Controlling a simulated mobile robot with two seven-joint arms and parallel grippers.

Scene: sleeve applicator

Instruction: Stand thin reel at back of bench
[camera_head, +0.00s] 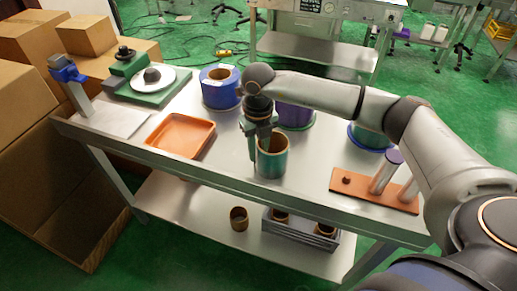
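A narrow teal reel (272,160) with a brown inner core stands upright near the front middle of the bench (232,165). My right gripper (257,142) points down at its left rim. One finger is along the outside left of the reel; the other is at or behind the rim. I cannot tell whether they press on the wall. Toward the back of the bench stand a blue reel (220,92), a purple reel (296,117) partly hidden by my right arm, and a teal reel (371,136) on a blue base. My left gripper is out of view.
An orange tray (180,136) lies left of the teal reel. A green device with a white disc (155,80) and a blue-topped stand (70,75) are at the left end. An orange-brown board with posts (370,190) is at the right. Brown rings and a grey crate (300,230) sit on the lower shelf.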

